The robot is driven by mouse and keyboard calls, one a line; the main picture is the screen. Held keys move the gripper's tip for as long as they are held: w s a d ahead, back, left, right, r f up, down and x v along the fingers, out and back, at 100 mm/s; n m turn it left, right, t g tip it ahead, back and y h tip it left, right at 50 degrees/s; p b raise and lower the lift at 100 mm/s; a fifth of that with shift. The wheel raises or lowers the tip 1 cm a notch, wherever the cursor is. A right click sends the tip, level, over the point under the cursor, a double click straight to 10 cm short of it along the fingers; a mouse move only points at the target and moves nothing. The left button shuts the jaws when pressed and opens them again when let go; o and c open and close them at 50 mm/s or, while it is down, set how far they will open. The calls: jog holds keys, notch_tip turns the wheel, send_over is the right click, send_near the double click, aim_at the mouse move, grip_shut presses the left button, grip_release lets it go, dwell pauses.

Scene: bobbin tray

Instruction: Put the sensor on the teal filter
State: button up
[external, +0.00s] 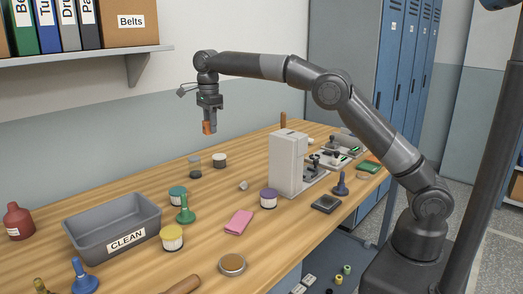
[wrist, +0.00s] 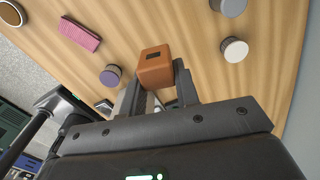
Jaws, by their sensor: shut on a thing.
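The sensor, an orange block with a dark square on its end (wrist: 155,68), is held between the jaws of my gripper (external: 209,119). In the external view the sensor (external: 209,128) hangs high above the back of the bench, clear of everything. My gripper (wrist: 160,92) points down and is shut on it. The teal filter (external: 177,198), a short round canister with a teal top and pale side, stands on the bench below and left of my gripper, beside a green knobbed tool. I cannot make out the teal filter in the wrist view.
Similar filters with purple (external: 268,199), yellow (external: 172,238) and white (external: 219,160) tops stand around, plus a grey-topped jar (external: 194,168). A grey CLEAN bin (external: 88,250) is at left.

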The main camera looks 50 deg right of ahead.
jog(key=shift+w+a+f+m, duration=0.6)
jog(key=shift+w+f+m, duration=0.1)
jog(key=shift+w+m, duration=0.2)
notch_tip(320, 180, down, 4)
send_over(181, 190)
notch_tip(181, 190, down, 8)
jog(key=shift+w+d+f, duration=0.1)
jog(key=shift+w, duration=0.05)
jog(key=shift+f, duration=1.9)
jog(key=o, duration=1)
jog(key=shift+f, duration=0.15)
jog(key=shift+c, duration=0.2)
